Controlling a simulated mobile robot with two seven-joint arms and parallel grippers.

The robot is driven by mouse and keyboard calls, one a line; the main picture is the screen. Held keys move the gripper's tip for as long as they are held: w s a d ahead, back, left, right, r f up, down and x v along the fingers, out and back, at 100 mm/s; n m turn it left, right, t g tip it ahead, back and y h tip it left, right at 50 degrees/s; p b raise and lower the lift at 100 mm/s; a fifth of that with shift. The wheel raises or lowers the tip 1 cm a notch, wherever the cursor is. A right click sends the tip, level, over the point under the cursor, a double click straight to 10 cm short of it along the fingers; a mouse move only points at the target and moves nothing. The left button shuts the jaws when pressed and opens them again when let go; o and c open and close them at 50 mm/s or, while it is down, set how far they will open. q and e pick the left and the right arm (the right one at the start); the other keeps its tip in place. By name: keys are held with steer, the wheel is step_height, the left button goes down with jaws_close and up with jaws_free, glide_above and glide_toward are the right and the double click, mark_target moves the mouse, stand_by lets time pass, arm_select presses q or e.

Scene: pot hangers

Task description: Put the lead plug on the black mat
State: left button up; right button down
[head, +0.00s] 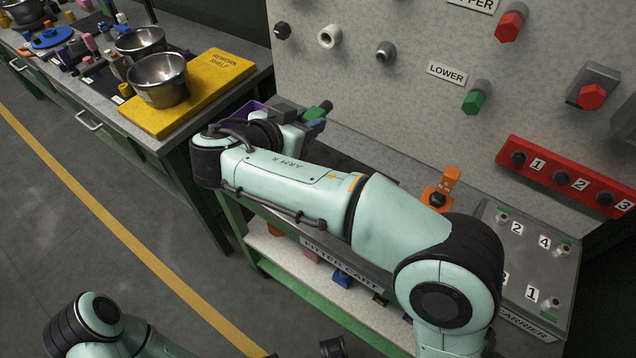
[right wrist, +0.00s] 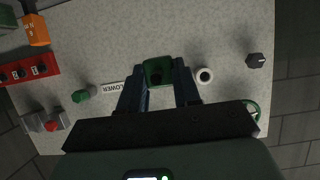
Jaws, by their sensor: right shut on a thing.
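My right gripper (head: 308,117) is above the back left end of the near bench. In the right wrist view, its two dark fingers (right wrist: 160,88) are shut on a green block-like piece (right wrist: 158,70), apparently the lead plug. In the head view, the green piece (head: 313,113) shows at the gripper's tip, with a dark end beside it. A dark flat surface (head: 345,158) shows behind my right arm, partly hidden; I cannot tell whether it is the black mat. Another dark patch (head: 98,76) lies among tools on the left bench.
Steel bowls (head: 158,80) stand on and near the yellow rework shelf (head: 205,88). The upright panel (head: 400,25) carries pegs and red and green knobs. An orange piece (head: 441,190) and a red numbered strip (head: 565,178) are at the right. Open floor lies at left.

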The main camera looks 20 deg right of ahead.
step_height(320, 180, down, 18)
steer(key=shift+f+b, duration=0.15)
steer(key=shift+b, duration=0.9)
arm_select(q)
steer(key=shift+w+f, duration=0.25)
steer(key=shift+f, duration=0.25)
steer(key=shift+w+f, duration=0.25)
steer(key=shift+f, duration=0.2)
